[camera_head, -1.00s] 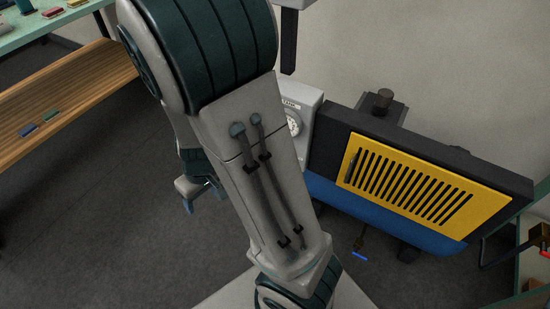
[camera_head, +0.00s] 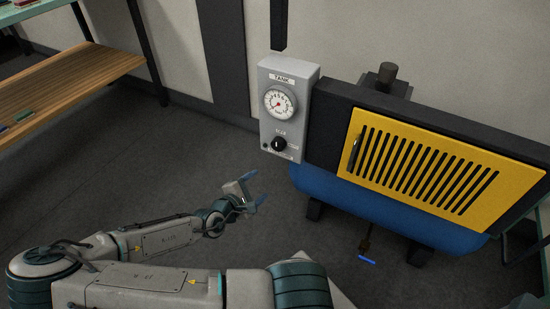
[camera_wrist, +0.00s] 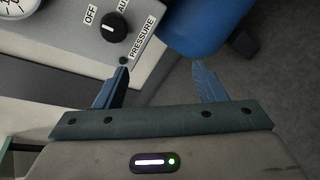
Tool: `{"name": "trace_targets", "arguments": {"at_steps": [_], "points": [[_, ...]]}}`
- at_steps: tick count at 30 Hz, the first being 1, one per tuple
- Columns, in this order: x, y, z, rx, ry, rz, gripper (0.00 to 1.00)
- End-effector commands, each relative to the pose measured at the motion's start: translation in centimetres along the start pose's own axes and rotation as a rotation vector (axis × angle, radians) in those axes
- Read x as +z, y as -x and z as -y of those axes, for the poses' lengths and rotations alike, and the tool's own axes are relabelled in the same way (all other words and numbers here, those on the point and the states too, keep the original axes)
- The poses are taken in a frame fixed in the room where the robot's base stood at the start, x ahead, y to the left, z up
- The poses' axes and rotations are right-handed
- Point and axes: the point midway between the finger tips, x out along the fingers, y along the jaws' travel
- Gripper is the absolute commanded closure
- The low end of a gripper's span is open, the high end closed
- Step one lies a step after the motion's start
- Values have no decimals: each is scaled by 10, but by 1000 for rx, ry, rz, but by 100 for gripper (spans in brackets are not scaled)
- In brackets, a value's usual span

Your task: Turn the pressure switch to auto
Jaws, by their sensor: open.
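The pressure switch is a black round knob (camera_head: 279,144) low on a grey panel box (camera_head: 267,110), under a white dial gauge (camera_head: 280,103) and a "TANK" label. In the wrist view the knob (camera_wrist: 114,27) is at the top, with an "OFF" label to its left, a partly cut-off "AU" label above it and "PRESSURE" to its right. My gripper (camera_head: 255,189) is open and empty, below and left of the knob. Its blue fingers (camera_wrist: 160,83) are apart from the knob in the wrist view.
A compressor with a yellow slatted cover (camera_head: 430,172) and blue tank (camera_head: 360,207) stands right of the panel. A blue-handled valve (camera_head: 367,261) hangs beneath it. A wooden shelf (camera_head: 75,82) is at left. The floor (camera_head: 150,165) between is clear.

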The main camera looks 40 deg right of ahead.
Motion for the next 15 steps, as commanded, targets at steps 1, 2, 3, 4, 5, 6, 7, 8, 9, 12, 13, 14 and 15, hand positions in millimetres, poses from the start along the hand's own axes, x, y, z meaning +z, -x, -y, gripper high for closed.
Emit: {"name": "trace_targets", "arguments": {"at_steps": [1,2,3,4,5,6,7,8,9,12,13,14,15], "points": [[-3,-5,-2,72,37,30,36],[-2,-5,-7,109,54,47,36],[0,-6,-13,153,75,68,36],[1,-6,-17,182,87,81,36],[2,-5,-20,207,99,93,36],[2,-5,-25,235,111,108,36],[3,-4,-27,252,119,115,36],[3,-4,-29,265,125,122,36],[4,-3,-32,278,130,129,36],[6,-6,-36,292,136,138,36],[6,-7,-37,293,136,140,36],[7,-9,-37,292,136,140,36],[8,-13,-38,290,137,141,36]]}}
